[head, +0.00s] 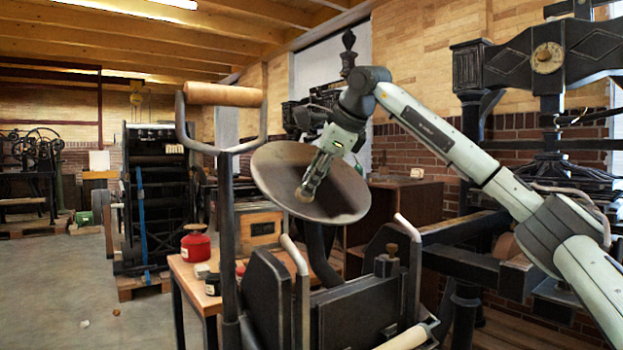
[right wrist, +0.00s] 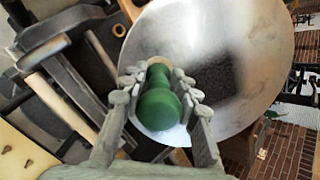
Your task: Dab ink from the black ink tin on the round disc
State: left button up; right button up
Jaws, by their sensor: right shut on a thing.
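The round disc (head: 268,165) is a tilted, grey-brown metal plate on top of the press; it fills much of the right wrist view (right wrist: 265,45). My right gripper (head: 312,180) is in front of the disc, shut on a dabber with a green handle (right wrist: 158,106). The dabber's rounded tan end (head: 304,195) points at the disc's lower middle; I cannot tell whether it touches. A dark patch shows on the disc in the right wrist view; ink or shadow is unclear. A small black tin (head: 213,285) with a pale label stands on the wooden table. My left gripper is not in view.
The wooden table (head: 187,275) also holds a red can (head: 195,246) and a wooden box (head: 252,228). The press's tall lever with a wooden grip (head: 222,95) rises left of the disc. A large black press (head: 520,60) stands at right. The floor at left is mostly clear.

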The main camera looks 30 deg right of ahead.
dwell(0.5)
jog(key=shift+s+r+p, duration=0.15)
jog(key=shift+r+p, duration=0.1)
jog(key=shift+p, duration=0.05)
jog(key=p+v, duration=0.1)
jog(key=v, duration=0.2)
jog(key=p+v, duration=0.1)
jog(key=v, duration=0.1)
jog(key=shift+w+r+p, duration=0.25)
jog(key=shift+w+p, duration=0.1)
jog(key=shift+s+r, duration=0.15)
jog(key=shift+s, duration=0.05)
